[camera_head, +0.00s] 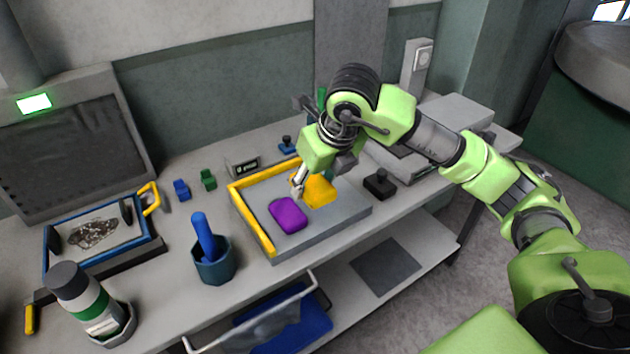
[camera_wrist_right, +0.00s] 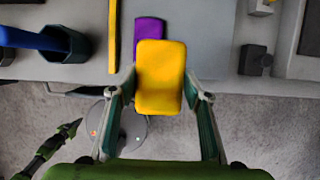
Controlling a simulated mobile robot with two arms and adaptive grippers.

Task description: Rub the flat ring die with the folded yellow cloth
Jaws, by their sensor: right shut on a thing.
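The folded yellow cloth (camera_head: 319,191) is held between the fingers of my right gripper (camera_head: 300,182), over the grey board with the yellow edge. In the right wrist view the cloth (camera_wrist_right: 160,78) is a yellow rounded pad between the two fingers of the right gripper (camera_wrist_right: 159,97). A folded purple cloth (camera_head: 288,214) lies on the board just left of it; in the wrist view the yellow cloth partly covers the purple one (camera_wrist_right: 149,32). I cannot pick out the flat ring die for certain; small blue (camera_head: 181,190) and green (camera_head: 208,179) pieces stand behind.
A blue-framed tray (camera_head: 150,246) with dark crumpled material, a bottle (camera_head: 90,300) and a dark blue cup (camera_head: 214,266) with a blue handle stand to the left. A black stamp-like block (camera_head: 380,187) is right of the board. A blue bin (camera_head: 290,325) sits below.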

